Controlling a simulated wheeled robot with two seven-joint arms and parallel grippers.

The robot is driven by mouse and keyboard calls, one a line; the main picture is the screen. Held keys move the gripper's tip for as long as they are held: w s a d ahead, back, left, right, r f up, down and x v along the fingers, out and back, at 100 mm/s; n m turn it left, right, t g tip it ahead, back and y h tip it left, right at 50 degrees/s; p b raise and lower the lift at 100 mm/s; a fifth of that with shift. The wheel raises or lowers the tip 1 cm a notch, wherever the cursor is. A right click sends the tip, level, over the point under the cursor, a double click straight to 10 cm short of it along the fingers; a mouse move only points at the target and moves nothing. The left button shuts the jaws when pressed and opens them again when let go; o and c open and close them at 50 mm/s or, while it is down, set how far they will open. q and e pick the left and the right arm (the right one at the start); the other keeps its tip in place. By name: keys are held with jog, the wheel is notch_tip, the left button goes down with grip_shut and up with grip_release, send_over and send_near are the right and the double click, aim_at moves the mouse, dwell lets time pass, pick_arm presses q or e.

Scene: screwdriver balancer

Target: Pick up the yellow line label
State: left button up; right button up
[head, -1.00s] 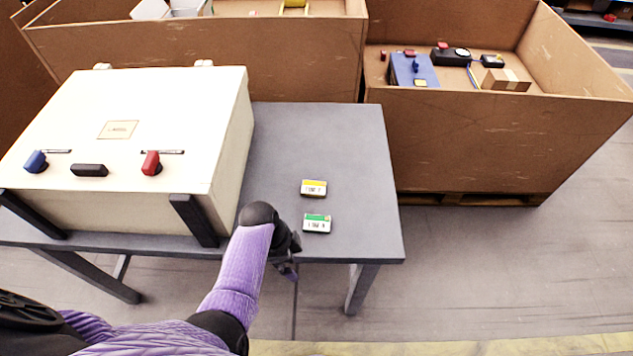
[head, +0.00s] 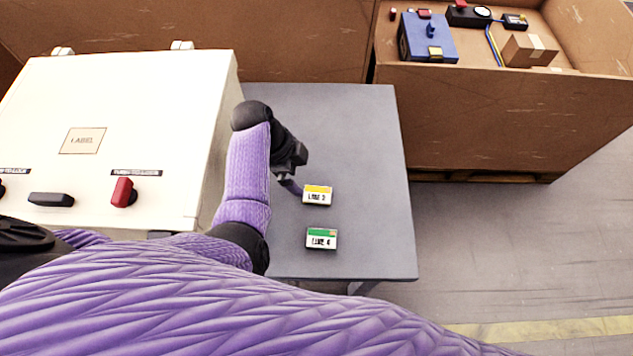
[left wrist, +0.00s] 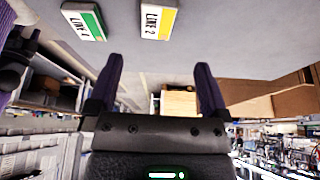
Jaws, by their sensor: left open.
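The yellow line label (head: 317,195) is a small white block with a yellow band, lying on the grey table. A green-banded label (head: 321,238) lies nearer to me. My left gripper (head: 292,183) is at the left side of the yellow label in the head view, and its fingertips are partly hidden. In the left wrist view, the open, empty fingers of the left gripper (left wrist: 158,85) point toward the table. There the yellow label (left wrist: 159,20) and the green label (left wrist: 84,22) are beyond the fingertips. My right gripper does not show.
The grey table (head: 360,140) is clear behind and right of the labels. A white box (head: 150,100) with a red knob (head: 123,192) stands at the left. A cardboard bin (head: 480,125) holding a blue box (head: 428,40) and other items stands at the back right.

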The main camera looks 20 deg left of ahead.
aim_at(316, 194)
pick_arm(q)
jog(key=b+x, duration=0.2)
jog(key=x, duration=0.2)
jog(key=b+x, duration=0.2)
jog(key=x, duration=0.3)
jog(key=shift+s+a+b, duration=0.1)
jog(key=shift+s+b, duration=0.1)
jog(key=shift+b, duration=0.15)
jog(key=shift+r, duration=0.15)
grip_shut()
